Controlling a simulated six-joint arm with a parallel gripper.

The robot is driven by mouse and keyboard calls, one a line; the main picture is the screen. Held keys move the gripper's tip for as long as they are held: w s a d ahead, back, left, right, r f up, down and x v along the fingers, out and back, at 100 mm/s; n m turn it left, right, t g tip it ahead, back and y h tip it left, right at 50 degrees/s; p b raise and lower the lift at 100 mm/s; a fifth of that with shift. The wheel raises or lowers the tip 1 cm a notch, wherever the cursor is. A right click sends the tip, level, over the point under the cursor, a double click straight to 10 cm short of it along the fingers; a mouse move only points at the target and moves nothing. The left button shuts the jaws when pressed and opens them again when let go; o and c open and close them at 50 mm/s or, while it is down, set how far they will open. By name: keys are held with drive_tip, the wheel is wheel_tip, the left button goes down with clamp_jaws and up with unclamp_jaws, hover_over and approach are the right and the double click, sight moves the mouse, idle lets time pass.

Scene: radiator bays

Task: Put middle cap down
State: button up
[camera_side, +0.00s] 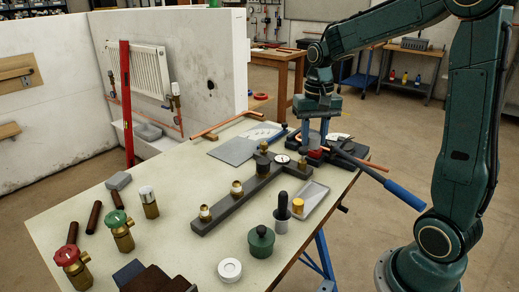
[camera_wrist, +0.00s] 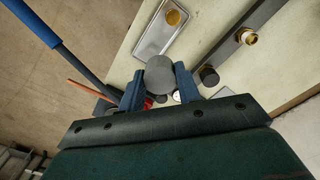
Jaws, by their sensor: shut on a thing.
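In the wrist view a round grey cap (camera_wrist: 160,75) sits between the two blue fingers of my gripper (camera_wrist: 155,88), which is shut on it. In the side view my gripper (camera_side: 315,132) points down beyond the far end of a dark manifold bar (camera_side: 225,213); the cap there is hard to make out. The bar carries brass fittings, one at the near end (camera_side: 205,213) and one further along (camera_side: 237,188). A dark cap (camera_side: 262,163) stands further along the bar; it also shows in the wrist view (camera_wrist: 208,76).
A shallow metal tray (camera_side: 317,197) with a gold cap (camera_side: 298,205) lies right of the bar. A blue-handled tool (camera_side: 400,193) overhangs the table edge.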

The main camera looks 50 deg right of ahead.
hover_over(306, 201)
wheel_tip(306, 201, down, 14)
drive_tip(key=shift+d+f, duration=0.1)
drive_tip(key=shift+f, duration=0.1)
drive_tip(key=shift+f, duration=0.15)
drive_tip(key=shift+f, duration=1.75)
drive_tip(key=shift+f, duration=0.1)
drive_tip(key=o, duration=0.8)
drive_tip(key=shift+o, duration=0.2)
wheel_tip(306, 201, up, 12)
